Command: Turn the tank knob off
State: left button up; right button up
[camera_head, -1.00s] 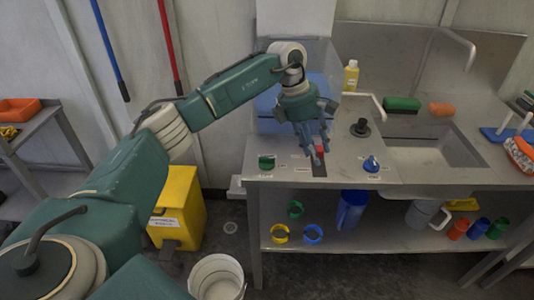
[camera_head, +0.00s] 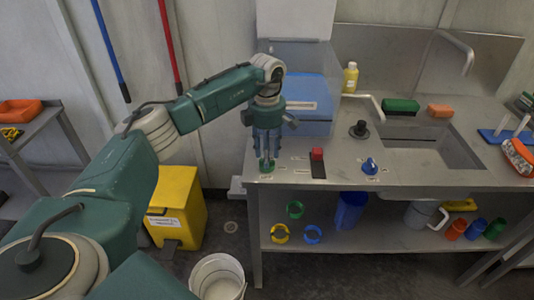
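A green knob (camera_head: 267,168) sits at the left front of the steel counter, with a small label below it that is too small to read. A red switch (camera_head: 317,154) on a dark slot and a blue knob (camera_head: 370,167) stand to its right. I cannot read which is the tank knob. My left gripper (camera_head: 267,160) points straight down at the green knob, its fingertips at or just above it and partly hiding it. Whether the fingers touch or grip it I cannot tell. My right gripper is not in view.
A blue tank (camera_head: 308,98) stands behind the knobs, close to my gripper. A black plug-like piece (camera_head: 359,130), tap and sink (camera_head: 430,150) lie to the right. A yellow bin (camera_head: 178,210) and white bucket (camera_head: 217,278) stand on the floor at left.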

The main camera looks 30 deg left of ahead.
pick_arm(q)
jog(key=shift+f, duration=0.45)
jog(key=shift+c, duration=0.5)
grip_shut()
